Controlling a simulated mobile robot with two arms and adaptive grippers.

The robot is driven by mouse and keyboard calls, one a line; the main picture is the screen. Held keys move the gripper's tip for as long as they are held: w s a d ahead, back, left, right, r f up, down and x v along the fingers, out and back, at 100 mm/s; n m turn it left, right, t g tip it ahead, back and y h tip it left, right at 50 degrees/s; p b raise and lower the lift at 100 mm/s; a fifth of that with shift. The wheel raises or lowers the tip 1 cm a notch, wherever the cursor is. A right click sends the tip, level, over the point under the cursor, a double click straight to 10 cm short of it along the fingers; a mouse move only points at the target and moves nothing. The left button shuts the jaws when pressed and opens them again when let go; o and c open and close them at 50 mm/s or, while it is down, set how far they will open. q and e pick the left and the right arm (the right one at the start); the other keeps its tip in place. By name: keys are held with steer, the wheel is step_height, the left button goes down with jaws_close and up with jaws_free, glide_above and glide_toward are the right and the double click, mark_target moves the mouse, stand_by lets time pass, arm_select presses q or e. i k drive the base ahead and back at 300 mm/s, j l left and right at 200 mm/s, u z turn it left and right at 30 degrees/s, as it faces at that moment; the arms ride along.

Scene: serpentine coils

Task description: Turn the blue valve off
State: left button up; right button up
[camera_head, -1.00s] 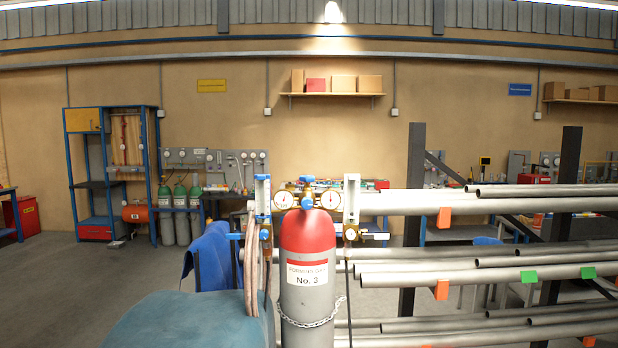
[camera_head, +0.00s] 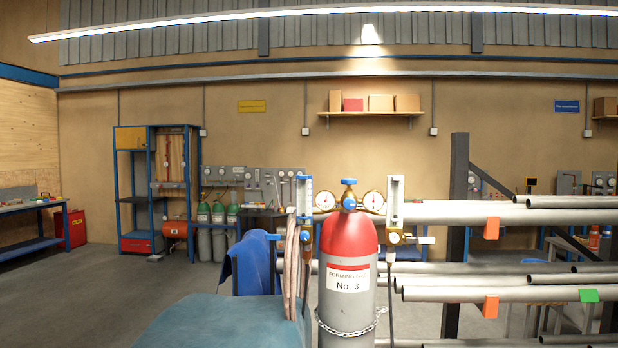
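A blue valve knob (camera_head: 348,182) tops a grey gas cylinder (camera_head: 346,290) with a red shoulder, labelled "Forming Gas No. 3". Below the knob is a brass regulator with a round gauge on each side. The left gauge (camera_head: 325,200) and right gauge (camera_head: 373,200) have white faces. A smaller blue knob (camera_head: 305,236) sits at the lower left, under the left flowmeter (camera_head: 304,196). A right flowmeter (camera_head: 395,200) stands on the other side. Neither of my grippers shows in the head view.
A chain (camera_head: 347,329) circles the cylinder. Pinkish hoses (camera_head: 291,270) hang at its left above a teal surface (camera_head: 222,322). Grey pipes (camera_head: 480,294) on a dark rack fill the right side. Open floor (camera_head: 90,290) lies at the left.

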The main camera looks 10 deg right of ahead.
mark_target(349, 182)
steer(key=i+l+u, duration=0.25)
steer(key=u, duration=0.15)
steer(key=i+l+u, duration=0.3)
steer(key=u, duration=0.15)
